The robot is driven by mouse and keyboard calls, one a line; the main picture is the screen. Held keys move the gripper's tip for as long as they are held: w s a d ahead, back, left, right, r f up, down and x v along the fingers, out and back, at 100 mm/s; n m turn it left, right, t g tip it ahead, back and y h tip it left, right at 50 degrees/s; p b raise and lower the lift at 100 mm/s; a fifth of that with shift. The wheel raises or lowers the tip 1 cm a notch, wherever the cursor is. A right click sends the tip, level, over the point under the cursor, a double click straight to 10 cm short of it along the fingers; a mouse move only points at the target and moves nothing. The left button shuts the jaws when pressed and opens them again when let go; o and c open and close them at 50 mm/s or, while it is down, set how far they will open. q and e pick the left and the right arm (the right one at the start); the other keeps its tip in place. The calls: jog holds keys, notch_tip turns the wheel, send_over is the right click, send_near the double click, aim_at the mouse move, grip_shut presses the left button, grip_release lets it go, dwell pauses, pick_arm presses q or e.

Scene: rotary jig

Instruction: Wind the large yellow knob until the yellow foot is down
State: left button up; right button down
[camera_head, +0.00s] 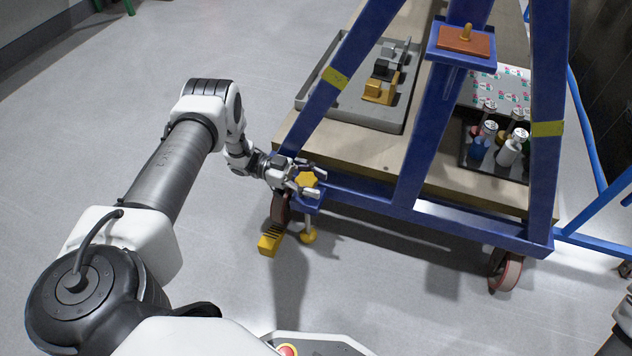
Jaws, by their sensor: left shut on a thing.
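The large yellow knob (307,180) sits on top of a blue bracket at the near left corner of the blue frame. My left gripper (308,181) is shut on the knob, with its fingers on either side of it. Below the bracket, the yellow foot (308,237) hangs on a short stem close to the floor. I cannot tell whether it touches the floor. My right gripper is not in view; only a part of my right arm shows at the lower right edge.
A yellow pedal (270,240) sits by the caster left of the foot. The blue frame (480,228) stands around a wooden table with a grey tray (345,110) and a black bin of bottles (480,160). Another caster (506,273) is at right. The floor at left is clear.

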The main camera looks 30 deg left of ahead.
pick_arm(q)
jog(key=shift+s+a+m+g, duration=0.1)
jog(key=shift+m+g, duration=0.4)
jog(key=shift+g, duration=0.2)
jog(key=o, duration=1)
jog(key=shift+c, duration=0.2)
